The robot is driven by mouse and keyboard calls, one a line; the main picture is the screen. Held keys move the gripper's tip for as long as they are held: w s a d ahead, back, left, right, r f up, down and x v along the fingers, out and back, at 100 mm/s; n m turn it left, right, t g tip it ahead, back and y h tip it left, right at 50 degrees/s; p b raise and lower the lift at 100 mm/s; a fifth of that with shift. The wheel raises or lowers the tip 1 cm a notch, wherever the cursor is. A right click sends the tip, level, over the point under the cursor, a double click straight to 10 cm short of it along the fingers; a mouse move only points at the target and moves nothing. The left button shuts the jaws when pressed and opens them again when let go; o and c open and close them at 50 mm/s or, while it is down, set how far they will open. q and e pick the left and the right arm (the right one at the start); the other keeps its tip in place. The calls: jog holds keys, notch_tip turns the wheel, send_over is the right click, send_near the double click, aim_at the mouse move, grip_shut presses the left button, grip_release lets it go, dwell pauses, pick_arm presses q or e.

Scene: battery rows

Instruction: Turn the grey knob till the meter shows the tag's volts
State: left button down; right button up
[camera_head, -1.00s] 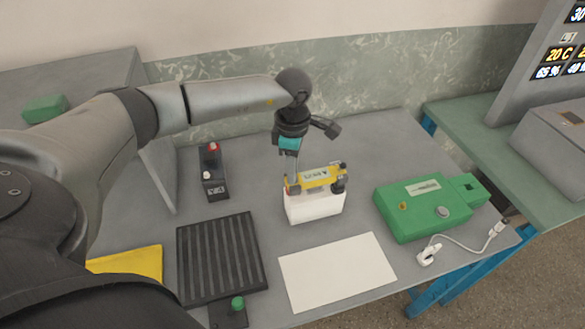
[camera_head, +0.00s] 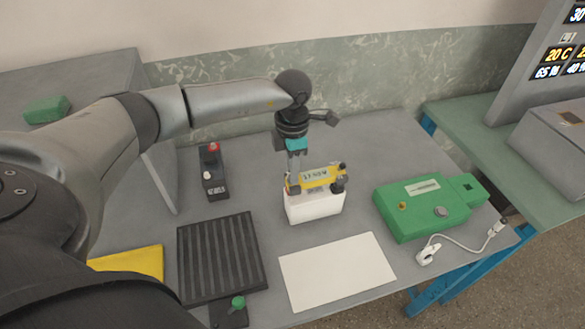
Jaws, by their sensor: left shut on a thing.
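A yellow meter (camera_head: 324,175) with a small display sits on top of a white block (camera_head: 315,208). Its digits are too small to read surely. A dark round part (camera_head: 339,185) is at its right end. My left gripper (camera_head: 293,182) points down at the meter's left end, shut on what appears to be the grey knob, which the fingers mostly hide. A black battery-like block (camera_head: 214,177) with a red and a white top piece stands at the back left. A small printed tag (camera_head: 216,191) on its front is unreadable. My right gripper is out of view.
A green box (camera_head: 415,217) with a round grey button (camera_head: 441,211) lies right, a white cable clip (camera_head: 428,254) before it. A black ribbed tray (camera_head: 219,256), a blank white sheet (camera_head: 336,272) and a yellow sheet (camera_head: 135,262) lie in front. The table's back right is clear.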

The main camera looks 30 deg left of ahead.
pick_arm(q)
jog(key=c, duration=0.7)
grip_release()
jog(key=shift+c, duration=0.2)
notch_tip(320, 180, up, 15)
jog(key=shift+r, duration=0.2)
jog(key=shift+f, duration=0.1)
